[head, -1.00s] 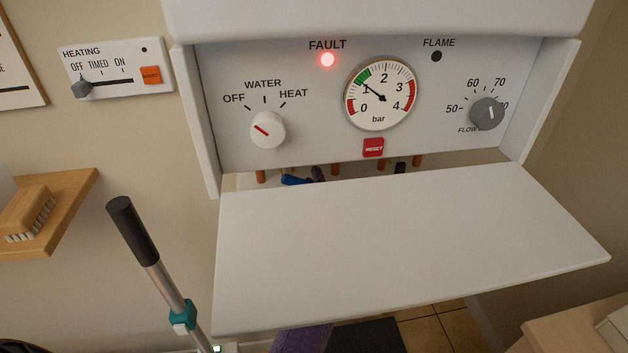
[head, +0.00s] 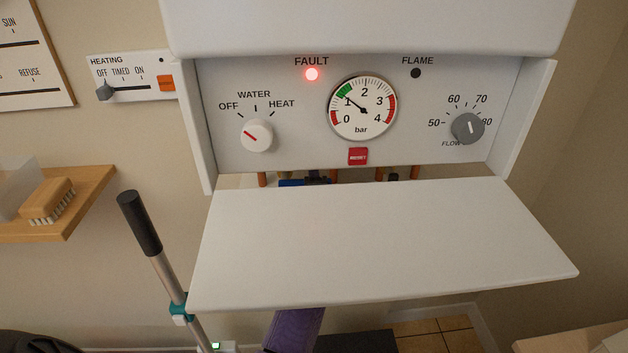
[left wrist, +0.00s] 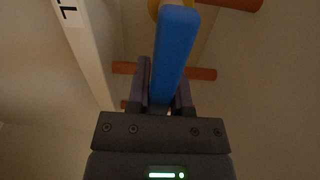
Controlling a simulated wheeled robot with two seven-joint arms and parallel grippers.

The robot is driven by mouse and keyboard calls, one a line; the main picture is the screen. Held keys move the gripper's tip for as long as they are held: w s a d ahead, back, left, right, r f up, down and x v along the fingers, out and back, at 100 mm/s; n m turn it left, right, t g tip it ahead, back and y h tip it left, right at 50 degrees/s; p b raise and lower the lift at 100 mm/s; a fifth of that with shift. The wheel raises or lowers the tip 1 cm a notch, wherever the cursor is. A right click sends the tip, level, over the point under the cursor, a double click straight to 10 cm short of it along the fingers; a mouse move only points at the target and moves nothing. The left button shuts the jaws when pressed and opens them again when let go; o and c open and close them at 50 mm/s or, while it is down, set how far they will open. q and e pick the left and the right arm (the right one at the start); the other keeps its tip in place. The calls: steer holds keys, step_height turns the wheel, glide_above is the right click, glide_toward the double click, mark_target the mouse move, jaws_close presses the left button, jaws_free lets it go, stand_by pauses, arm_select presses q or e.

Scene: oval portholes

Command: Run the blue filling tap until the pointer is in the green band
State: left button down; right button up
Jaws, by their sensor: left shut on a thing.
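The blue filling tap's lever (head: 291,183) shows partly under the boiler, above the white drop-down flap, which hides the rest. In the left wrist view the long blue lever (left wrist: 174,50) stands between the dark fingers of my left gripper (left wrist: 163,98), which is shut on it. In the head view only a dark bit of that gripper (head: 317,177) shows beside the lever. The pressure gauge (head: 362,107) has its black pointer up-left near 1, by the lower part of the green band (head: 344,91); I cannot tell exactly whether it is inside. My right gripper is not in view.
The white flap (head: 380,245) juts out below the panel. The red FAULT lamp (head: 311,74) is lit; the FLAME lamp (head: 416,73) is dark. Copper pipes (head: 262,180) run down behind the flap. A shelf with a brush (head: 48,202) and a pole with a black grip (head: 139,222) are at left.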

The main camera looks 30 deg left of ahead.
arm_select(q)
steer(key=shift+r, duration=0.1)
stand_by(0.4)
steer(key=c, duration=0.5)
jaws_free()
